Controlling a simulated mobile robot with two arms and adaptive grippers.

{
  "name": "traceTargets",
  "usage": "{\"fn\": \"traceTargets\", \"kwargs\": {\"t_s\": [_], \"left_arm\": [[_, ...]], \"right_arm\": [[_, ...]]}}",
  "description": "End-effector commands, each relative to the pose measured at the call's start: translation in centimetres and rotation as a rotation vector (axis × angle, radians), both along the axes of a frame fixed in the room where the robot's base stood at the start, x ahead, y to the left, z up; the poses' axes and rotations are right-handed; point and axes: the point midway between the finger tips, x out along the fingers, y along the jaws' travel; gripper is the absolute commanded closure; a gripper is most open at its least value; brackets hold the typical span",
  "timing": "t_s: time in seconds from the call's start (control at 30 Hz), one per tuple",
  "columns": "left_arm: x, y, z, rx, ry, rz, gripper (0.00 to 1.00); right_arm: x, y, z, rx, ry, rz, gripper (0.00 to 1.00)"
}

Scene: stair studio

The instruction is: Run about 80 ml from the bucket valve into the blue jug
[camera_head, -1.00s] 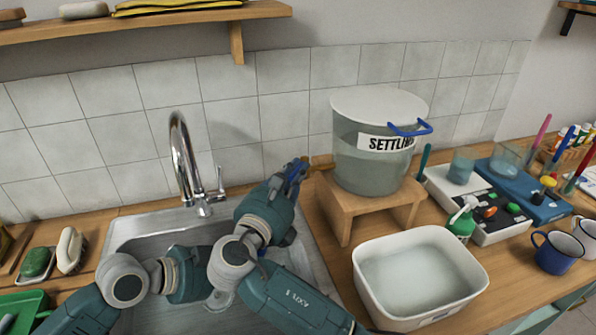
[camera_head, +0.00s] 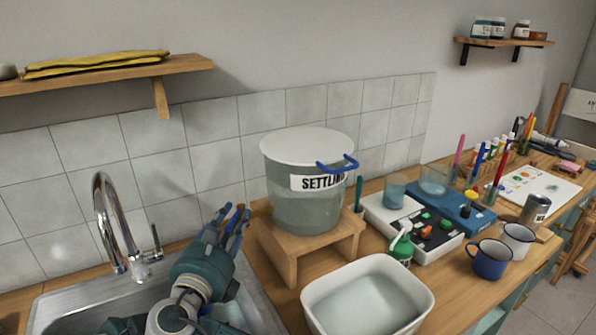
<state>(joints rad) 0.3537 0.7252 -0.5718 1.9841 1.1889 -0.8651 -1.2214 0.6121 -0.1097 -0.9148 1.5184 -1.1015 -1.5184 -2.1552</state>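The lidded bucket (camera_head: 305,205), labelled "SETTLIN…", stands on a small wooden stand (camera_head: 290,250) right of the sink. My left gripper is not in view.
The sink (camera_head: 60,310) and its tap (camera_head: 110,225) are at left. A white basin of water (camera_head: 365,300) stands before the stand.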

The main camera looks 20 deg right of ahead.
Motion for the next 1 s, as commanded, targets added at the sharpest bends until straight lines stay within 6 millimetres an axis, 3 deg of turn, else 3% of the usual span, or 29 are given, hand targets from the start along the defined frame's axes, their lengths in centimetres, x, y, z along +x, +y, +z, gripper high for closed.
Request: {"fn": "traceTargets", "kwargs": {"t_s": [0.27, 0.9, 1.0], "left_arm": [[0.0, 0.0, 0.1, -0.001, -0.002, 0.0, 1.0], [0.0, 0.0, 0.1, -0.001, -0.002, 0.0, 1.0], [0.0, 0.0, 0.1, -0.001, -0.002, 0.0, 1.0]], "right_arm": [[-0.1, -0.8, -0.1, -0.001, -0.001, 0.091, 0.72], [-0.5, -3.9, 0.0, -0.007, 0.003, 0.705, 0.72], [-2.9, -3.7, -0.1, 0.001, 0.002, 0.706, 0.72]]}}
